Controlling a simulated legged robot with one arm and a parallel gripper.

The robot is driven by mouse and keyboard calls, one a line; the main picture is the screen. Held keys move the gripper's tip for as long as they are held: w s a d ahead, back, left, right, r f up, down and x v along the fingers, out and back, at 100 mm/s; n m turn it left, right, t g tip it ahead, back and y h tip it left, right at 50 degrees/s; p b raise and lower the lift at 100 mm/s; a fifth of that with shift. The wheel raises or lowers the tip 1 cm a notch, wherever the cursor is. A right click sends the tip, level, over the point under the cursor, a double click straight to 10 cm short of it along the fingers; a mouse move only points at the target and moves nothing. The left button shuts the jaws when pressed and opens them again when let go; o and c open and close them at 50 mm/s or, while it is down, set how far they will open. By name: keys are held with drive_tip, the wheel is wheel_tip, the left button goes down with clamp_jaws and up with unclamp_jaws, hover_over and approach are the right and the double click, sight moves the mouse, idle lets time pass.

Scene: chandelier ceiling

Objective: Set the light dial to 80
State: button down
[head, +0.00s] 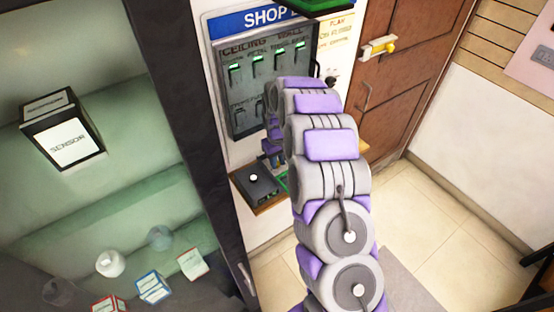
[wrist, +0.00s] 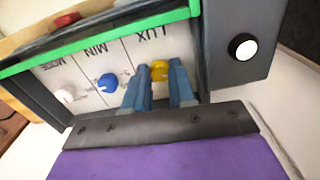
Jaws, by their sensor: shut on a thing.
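A panel (wrist: 84,92) with a green edge shows in the wrist view, with labels MODE, MIN and LUX, upside down in the picture. The yellow LUX knob (wrist: 160,71) is between the two blue-grey fingers of my gripper (wrist: 157,84), which is shut on it. The blue MIN knob (wrist: 108,83) and the white MODE knob (wrist: 65,95) are to its left and untouched. No number or pointer setting of the yellow knob is readable. In the head view my arm hides most of the panel; a bit of its green edge (head: 281,181) shows.
A dark box with a white button (wrist: 242,46) is right beside the panel; in the head view this box (head: 254,186) sits on a small wooden shelf (head: 272,206). A grey switch board (head: 246,100) hangs above. A display case (head: 120,190) stands left, a brown door (head: 408,60) right.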

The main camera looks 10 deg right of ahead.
drive_tip(key=c, duration=1.1)
unclamp_jaws()
drive_tip(key=shift+s, duration=0.25)
drive_tip(key=shift+o, duration=0.8)
drive_tip(key=shift+w, duration=0.15)
wheel_tip(320, 180, up, 17)
drive_tip(key=p, duration=0.1)
drive_tip(key=shift+w+r, duration=0.1)
